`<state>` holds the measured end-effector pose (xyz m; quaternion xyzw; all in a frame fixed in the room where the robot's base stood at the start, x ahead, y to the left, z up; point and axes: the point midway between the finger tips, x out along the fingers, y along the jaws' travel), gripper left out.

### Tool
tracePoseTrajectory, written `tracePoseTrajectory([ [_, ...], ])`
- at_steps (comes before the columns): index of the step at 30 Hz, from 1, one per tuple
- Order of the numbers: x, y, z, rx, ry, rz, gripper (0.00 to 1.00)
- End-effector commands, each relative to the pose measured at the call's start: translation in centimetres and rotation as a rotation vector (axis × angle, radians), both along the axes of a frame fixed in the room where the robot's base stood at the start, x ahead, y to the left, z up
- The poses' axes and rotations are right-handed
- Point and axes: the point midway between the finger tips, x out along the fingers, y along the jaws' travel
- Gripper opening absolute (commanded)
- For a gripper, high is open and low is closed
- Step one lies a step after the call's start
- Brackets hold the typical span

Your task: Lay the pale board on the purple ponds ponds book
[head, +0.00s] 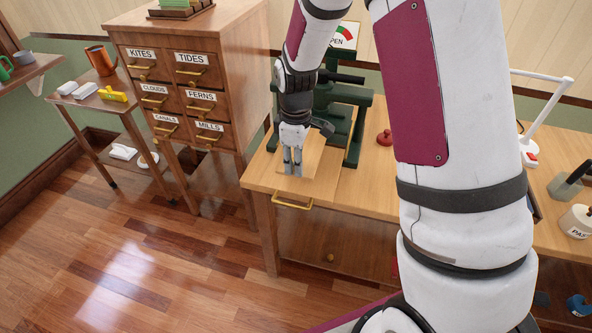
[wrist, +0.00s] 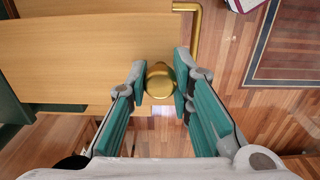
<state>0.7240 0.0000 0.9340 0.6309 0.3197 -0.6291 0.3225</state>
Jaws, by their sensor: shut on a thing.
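The pale board (head: 313,158) lies flat on the wooden bench at its left end, in front of the dark green press. In the wrist view the board (wrist: 80,60) reaches in from the left, with a round brass knob (wrist: 160,80) at its near edge. My gripper (head: 292,172) points down at the board. In the wrist view my gripper's fingers (wrist: 160,88) are shut on the brass knob, one on each side. I cannot make out the purple ponds book in either view.
The green press (head: 345,115) stands close behind the board. A brass drawer handle (head: 292,205) sticks out from the bench front. A labelled drawer cabinet (head: 190,90) stands to the left. A red knob-like object (head: 385,138) lies on the bench. Open floor is at front left.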

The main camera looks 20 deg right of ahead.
Motion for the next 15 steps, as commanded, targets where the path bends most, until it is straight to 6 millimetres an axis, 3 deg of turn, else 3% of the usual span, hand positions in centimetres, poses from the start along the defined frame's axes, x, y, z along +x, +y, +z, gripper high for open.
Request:
tracePoseTrajectory([
  [7,-0.2,0.0,-3.0,-0.001,0.004,0.000,0.00],
  [15,-0.1,0.0,-3.3,0.000,0.000,0.000,0.00],
])
